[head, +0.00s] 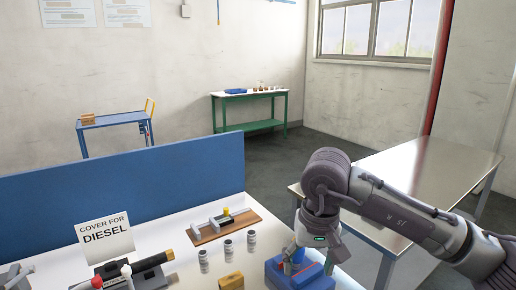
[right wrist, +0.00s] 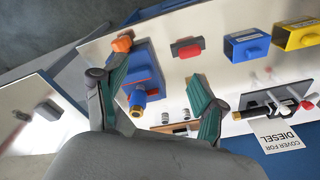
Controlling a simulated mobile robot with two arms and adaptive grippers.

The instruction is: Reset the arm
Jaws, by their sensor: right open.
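My right arm (head: 395,212) reaches in from the right, bent, with its wrist pointing down at the front right of the white workbench. My right gripper (head: 296,258) is low over a blue box-like device (head: 312,278), whose top it partly hides. In the right wrist view, the gripper (right wrist: 160,78) is open, its two teal-padded fingers wide apart. The blue device shows there too (right wrist: 146,66), between the fingers, close to the left one; I cannot tell whether they touch. Nothing is held between the fingers. My left gripper is not clearly seen.
A "COVER FOR DIESEL" sign (head: 106,238) stands by a black dispenser device (head: 150,272). Small grey cylinders (head: 228,249) and a wooden-based fixture (head: 222,226) are left of my gripper. A blue panel (head: 120,195) backs the bench.

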